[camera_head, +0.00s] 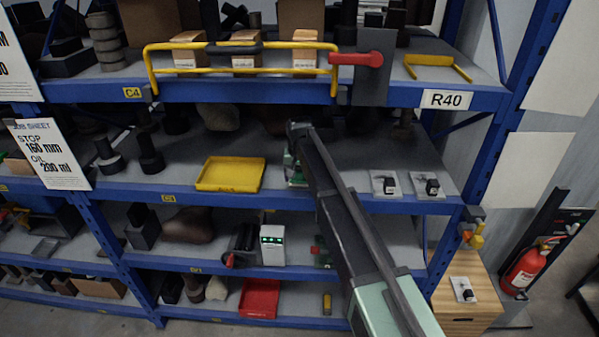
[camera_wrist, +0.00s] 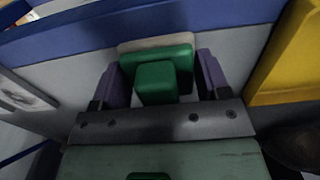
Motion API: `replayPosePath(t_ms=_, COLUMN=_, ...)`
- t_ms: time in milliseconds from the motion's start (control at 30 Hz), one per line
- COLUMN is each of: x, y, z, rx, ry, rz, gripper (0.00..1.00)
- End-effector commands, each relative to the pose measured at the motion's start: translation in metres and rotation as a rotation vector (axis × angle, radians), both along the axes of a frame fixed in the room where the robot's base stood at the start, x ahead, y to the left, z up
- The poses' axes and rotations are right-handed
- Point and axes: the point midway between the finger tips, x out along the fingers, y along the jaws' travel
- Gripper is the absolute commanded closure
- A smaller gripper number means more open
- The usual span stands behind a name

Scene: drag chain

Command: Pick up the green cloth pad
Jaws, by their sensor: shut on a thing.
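The green cloth pad (camera_wrist: 183,62) is a green block with a smaller raised green block on top and a pale layer along its far edge. In the wrist view it sits between the two purple-grey fingers of my gripper (camera_wrist: 160,78), which is shut on it. The lower part of the pad is hidden by my gripper's dark bar. In the head view the pad (camera_head: 294,174) shows as a small green patch beside my arm, at the middle shelf. I cannot tell whether it touches the shelf.
A yellow tray (camera_head: 230,174) lies left of my gripper on the same shelf. Two small pale plates with black parts (camera_head: 384,183) (camera_head: 428,186) lie to the right. The blue shelf edge (camera_head: 240,195) runs in front. A yellow rail (camera_head: 240,70) and red lever (camera_head: 356,58) are above.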

Motion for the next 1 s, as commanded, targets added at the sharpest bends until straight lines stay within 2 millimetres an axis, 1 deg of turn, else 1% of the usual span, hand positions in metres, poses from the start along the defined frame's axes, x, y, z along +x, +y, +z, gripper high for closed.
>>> replayPosePath(t_ms=33, x=-0.016, y=-0.002, z=-0.001, rx=0.0, ry=0.0, rz=0.001, gripper=0.58)
replayPosePath(t_ms=167, x=-0.057, y=-0.002, z=-0.002, rx=0.0, ry=0.0, rz=0.003, gripper=0.58)
replayPosePath(t_ms=300, x=-0.109, y=-0.004, z=-0.002, rx=0.0, ry=0.0, rz=0.002, gripper=0.58)
replayPosePath(t_ms=400, x=-0.138, y=-0.004, z=-0.002, rx=0.0, ry=0.0, rz=0.002, gripper=0.58)
replayPosePath(t_ms=433, x=-0.144, y=-0.003, z=-0.001, rx=0.0, ry=0.0, rz=0.001, gripper=0.58)
replayPosePath(t_ms=500, x=-0.154, y=-0.003, z=-0.001, rx=0.0, ry=0.0, rz=0.001, gripper=0.58)
replayPosePath(t_ms=567, x=-0.158, y=-0.003, z=-0.001, rx=0.0, ry=0.0, rz=0.001, gripper=0.58)
replayPosePath(t_ms=800, x=-0.159, y=-0.002, z=-0.001, rx=0.0, ry=0.0, rz=0.001, gripper=0.58)
replayPosePath(t_ms=833, x=-0.159, y=-0.002, z=-0.001, rx=0.0, ry=0.0, rz=0.001, gripper=0.32)
replayPosePath(t_ms=933, x=-0.159, y=-0.002, z=-0.001, rx=0.0, ry=0.0, rz=0.0, gripper=0.48)
replayPosePath(t_ms=1000, x=-0.159, y=-0.002, z=-0.002, rx=0.0, ry=0.0, rz=0.0, gripper=0.49)
